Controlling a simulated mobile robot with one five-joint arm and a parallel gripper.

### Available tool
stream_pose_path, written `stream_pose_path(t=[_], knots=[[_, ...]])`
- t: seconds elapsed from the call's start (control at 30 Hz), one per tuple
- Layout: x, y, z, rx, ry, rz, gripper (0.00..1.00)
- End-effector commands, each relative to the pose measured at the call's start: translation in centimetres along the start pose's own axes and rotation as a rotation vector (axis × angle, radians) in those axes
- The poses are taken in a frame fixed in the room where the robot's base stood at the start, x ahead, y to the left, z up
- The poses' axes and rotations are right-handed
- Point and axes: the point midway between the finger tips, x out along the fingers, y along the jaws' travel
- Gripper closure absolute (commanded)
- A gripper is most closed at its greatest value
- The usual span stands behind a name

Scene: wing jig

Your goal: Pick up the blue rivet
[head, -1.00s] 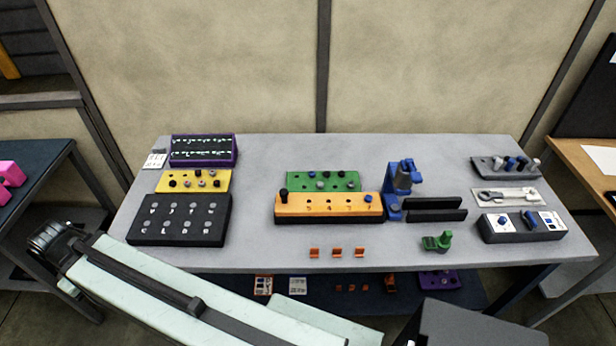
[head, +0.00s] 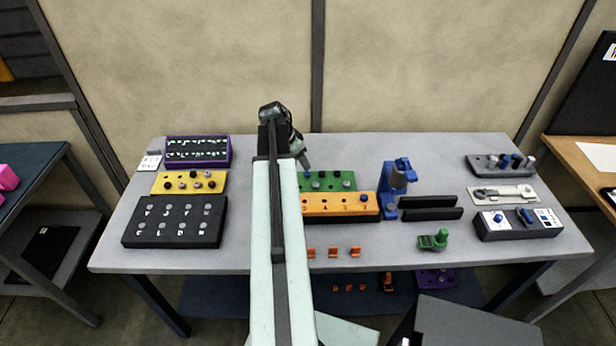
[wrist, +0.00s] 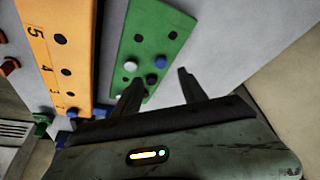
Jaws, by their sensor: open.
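In the wrist view, a blue rivet (wrist: 160,62) stands in the green block (wrist: 150,38), beside a white rivet (wrist: 130,66) and a dark one. My gripper (wrist: 159,78) is open and empty, and in the picture the blue rivet shows between and just beyond its fingertips. I cannot tell the height of the fingers above the block. Another blue piece (wrist: 72,112) sits at the end of the orange numbered block (wrist: 52,52). In the head view, my gripper (head: 303,160) hangs near the left end of the green block (head: 344,181), and my arm hides part of that block.
The orange block (head: 345,208) lies just in front of the green one. A blue fixture (head: 395,190) and black rails (head: 430,214) stand to the right. A yellow block (head: 160,184) and a black tray (head: 135,238) lie left. Orange clips (head: 333,252) sit near the front edge.

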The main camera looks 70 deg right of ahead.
Motion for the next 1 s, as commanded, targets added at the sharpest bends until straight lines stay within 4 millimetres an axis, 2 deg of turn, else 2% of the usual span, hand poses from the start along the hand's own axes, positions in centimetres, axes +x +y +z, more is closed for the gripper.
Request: stream_pose_path(t=[0.13,0.3,0.47,0.57,0.7,0.8,1.0], knots=[[0.7,0.0,0.0,0.004,0.0,0.001,0.51],[2.9,0.0,0.1,0.003,0.0,0.001,0.51],[3.0,0.0,0.0,0.002,-0.001,0.0,0.51],[4.3,-0.1,0.1,0.003,-0.001,0.001,0.51],[7.0,-0.2,0.1,0.002,-0.001,0.001,0.51],[8.2,-0.2,0.1,0.002,-0.001,0.001,0.51],[7.8,-0.1,-0.1,0.001,-0.001,0.001,0.51]])
